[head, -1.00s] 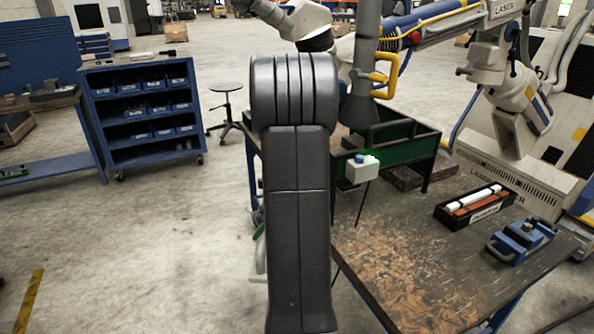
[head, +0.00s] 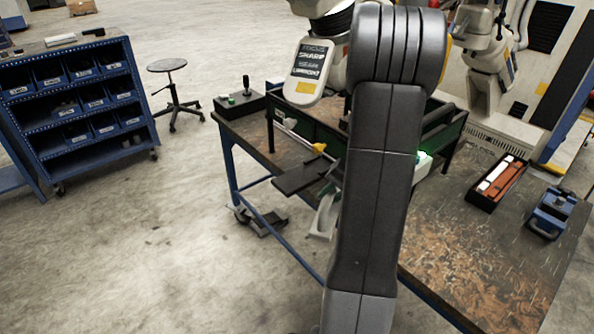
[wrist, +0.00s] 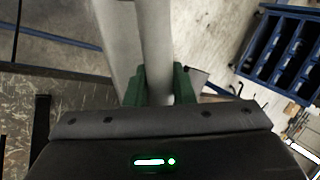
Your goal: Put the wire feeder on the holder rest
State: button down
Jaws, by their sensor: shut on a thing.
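In the wrist view, the green fingers of my gripper (wrist: 159,86) are shut on a long pale grey piece (wrist: 153,45), which I take to be the wire feeder. It runs up out of the picture, so its far end is hidden. I cannot surely identify the holder rest. A dark flat plate (head: 300,178) juts from the workbench's left side, below a pale rod with a yellow tip (head: 319,148).
The workbench (head: 480,260) carries a black box of red and white sticks (head: 497,182) and a blue clamp-like device (head: 552,212). A large white machine head (head: 308,72) hangs over the back. A stool (head: 168,68) and blue bin rack (head: 80,100) stand left; floor between is open.

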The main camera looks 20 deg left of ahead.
aim_at(292, 181)
jog(key=j+z, duration=0.35)
jog(key=j, duration=0.3)
jog(key=k+j+z, duration=0.1)
jog(key=j+z, duration=0.3)
jog(key=j, duration=0.25)
jog(key=j+z, duration=0.1)
jog(key=j, duration=0.3)
jog(key=k+j+z, duration=0.1)
jog(key=j, duration=0.25)
jog(key=k+j+z, duration=0.1)
jog(key=j, duration=0.3)
